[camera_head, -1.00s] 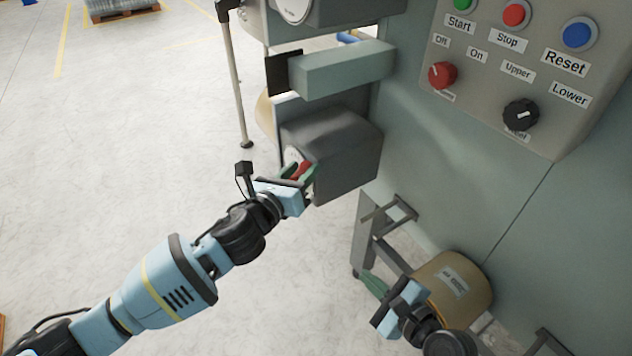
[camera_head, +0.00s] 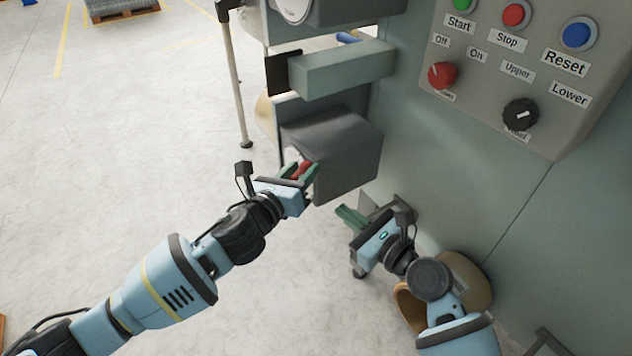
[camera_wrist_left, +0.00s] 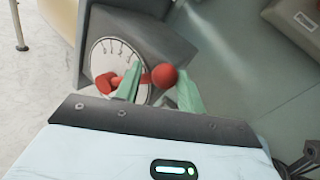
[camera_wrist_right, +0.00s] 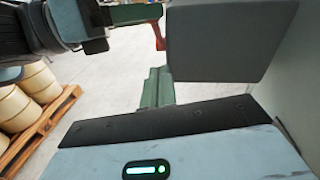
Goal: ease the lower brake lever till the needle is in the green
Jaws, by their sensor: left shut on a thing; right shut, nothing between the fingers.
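The lower brake lever (camera_head: 303,169) is red and sits at the front of a dark grey brake box (camera_head: 345,160). No needle or green zone can be made out on the dial. My right gripper (camera_head: 347,214) is shut and empty, below the box; its green fingers (camera_wrist_right: 157,88) also show in the right wrist view.
A control panel (camera_head: 520,70) with buttons and knobs is at the upper right. A grey-green bar (camera_head: 343,70) juts out above the brake box. A tan roll (camera_head: 470,280) lies behind my right arm.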

